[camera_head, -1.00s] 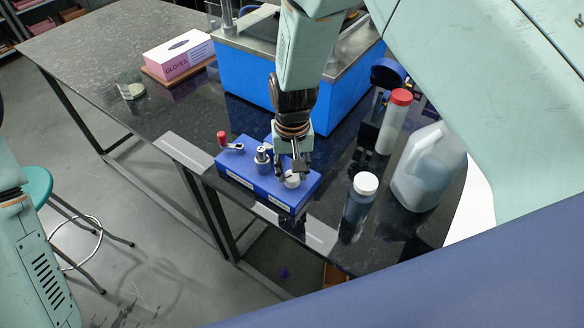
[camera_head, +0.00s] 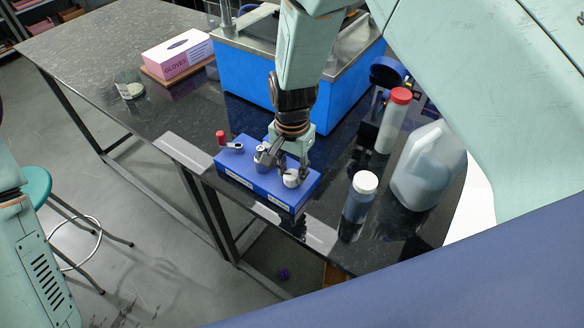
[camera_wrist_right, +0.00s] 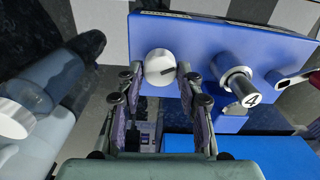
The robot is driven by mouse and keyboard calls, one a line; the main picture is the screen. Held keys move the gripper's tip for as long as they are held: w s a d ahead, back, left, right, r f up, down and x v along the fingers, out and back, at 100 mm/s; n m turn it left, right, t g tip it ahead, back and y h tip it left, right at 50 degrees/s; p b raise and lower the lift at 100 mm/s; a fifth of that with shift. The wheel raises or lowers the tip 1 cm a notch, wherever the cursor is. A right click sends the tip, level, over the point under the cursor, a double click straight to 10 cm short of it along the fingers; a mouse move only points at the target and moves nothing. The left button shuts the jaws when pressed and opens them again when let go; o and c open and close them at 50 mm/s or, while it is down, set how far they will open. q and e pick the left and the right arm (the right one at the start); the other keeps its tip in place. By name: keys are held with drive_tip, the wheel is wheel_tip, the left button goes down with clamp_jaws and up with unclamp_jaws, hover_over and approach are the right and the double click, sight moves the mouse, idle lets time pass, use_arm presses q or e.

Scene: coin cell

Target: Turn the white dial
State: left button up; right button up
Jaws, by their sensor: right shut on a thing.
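The white dial (camera_head: 291,180) sits at the right end of a blue box (camera_head: 240,178) on the dark table. My right gripper (camera_head: 287,168) reaches down from above. In the wrist view its fingers (camera_wrist_right: 163,78) stand on both sides of the dial, shut on it. My left arm shows at the left edge of the head view, but its gripper is out of view.
A metal knob (camera_wrist_right: 235,84) marked 4 and a red-tipped lever (camera_head: 221,138) share the box. A white-capped bottle (camera_head: 357,202), a red-capped bottle (camera_head: 391,127) and a jug (camera_head: 427,172) stand right. A blue tank (camera_head: 243,80) stands behind.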

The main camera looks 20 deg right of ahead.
sight(292, 174)
idle(0.4)
drive_tip(key=o, duration=1.2)
drive_tip(key=shift+c, duration=0.2)
wheel_tip(292, 174, up, 12)
